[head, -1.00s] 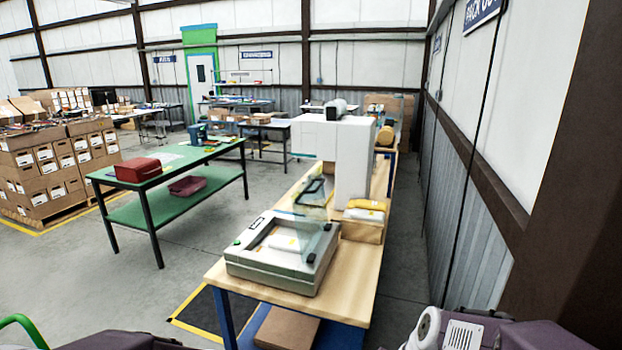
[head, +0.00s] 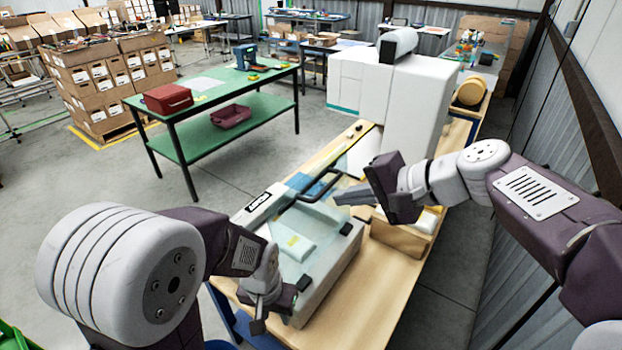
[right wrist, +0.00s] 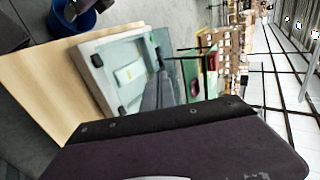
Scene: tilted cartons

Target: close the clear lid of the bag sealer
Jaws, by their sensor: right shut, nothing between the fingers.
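The bag sealer (head: 330,268) is a pale box on the wooden table, with a white packet (head: 294,246) showing inside it. Its clear lid (head: 325,212) is see-through and has a black handle (head: 318,185). It looks raised at a slant; its exact angle is hard to tell. My right gripper (head: 345,197) is shut and empty, its fingers close to the handle and lid; contact is unclear. Its fingers (right wrist: 155,92) overlap the sealer (right wrist: 100,75) in the right wrist view. My left gripper (head: 270,308) is low at the sealer's near side; its finger opening is unclear.
A large white machine (head: 385,100) stands behind the sealer. The wooden table (head: 385,300) is bare at front right. A green table (head: 225,95) with a red box stands at left.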

